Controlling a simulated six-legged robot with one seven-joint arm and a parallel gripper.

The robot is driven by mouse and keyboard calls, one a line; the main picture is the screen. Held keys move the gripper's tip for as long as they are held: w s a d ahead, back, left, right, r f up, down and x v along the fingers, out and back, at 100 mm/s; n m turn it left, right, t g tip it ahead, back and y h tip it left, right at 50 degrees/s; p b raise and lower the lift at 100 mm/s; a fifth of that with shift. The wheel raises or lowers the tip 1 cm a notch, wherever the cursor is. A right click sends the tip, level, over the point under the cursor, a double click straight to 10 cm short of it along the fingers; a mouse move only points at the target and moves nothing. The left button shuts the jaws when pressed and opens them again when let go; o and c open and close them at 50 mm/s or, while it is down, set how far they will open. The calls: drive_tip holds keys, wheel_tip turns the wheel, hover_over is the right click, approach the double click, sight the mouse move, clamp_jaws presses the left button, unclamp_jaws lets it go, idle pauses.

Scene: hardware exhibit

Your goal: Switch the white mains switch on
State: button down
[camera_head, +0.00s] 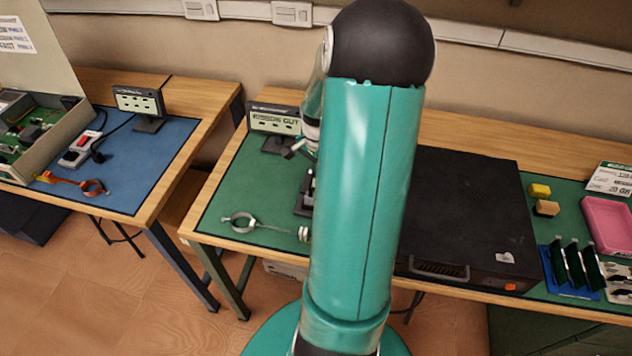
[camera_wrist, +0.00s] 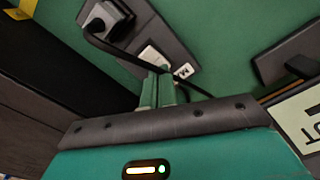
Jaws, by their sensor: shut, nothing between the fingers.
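A dark power strip (camera_wrist: 168,36) lies on the green mat in the wrist view, with a black plug (camera_wrist: 98,25) in its upper left end. The switch's position is unclear.
A sign on a stand (camera_head: 274,122) is close behind my gripper. A black case (camera_head: 465,215) stands right of my arm. A ring with a cord (camera_head: 240,221) lies at the mat's front. A black cable (camera_wrist: 145,62) passes near my fingers.

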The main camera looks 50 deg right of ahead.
wheel_tip(320, 180, up, 7)
drive_tip(key=shift+f, duration=0.2)
idle(0.6)
idle(0.4)
drive_tip(key=w+a+r+n+t+h, duration=0.1)
drive_tip(key=w+a+r+n, duration=0.1)
drive_tip(key=a+r+n, duration=0.55)
drive_tip(key=w+a+r+n+t+h, duration=0.1)
drive_tip(key=w+a+r+n, duration=0.2)
drive_tip(key=a, duration=0.8)
drive_tip(key=s+a+r+n+t+y, duration=0.1)
drive_tip(key=s+a+r+n, duration=0.2)
drive_tip(key=a, duration=0.5)
drive_tip(key=s+a+r+n+t+y, duration=0.1)
drive_tip(key=s+a+r+n, duration=0.3)
drive_tip(key=a, duration=0.5)
drive_tip(key=shift+s+a+n+t, duration=0.25)
drive_tip(key=shift+s+n+t, duration=0.1)
drive_tip(key=shift+n+t, duration=0.55)
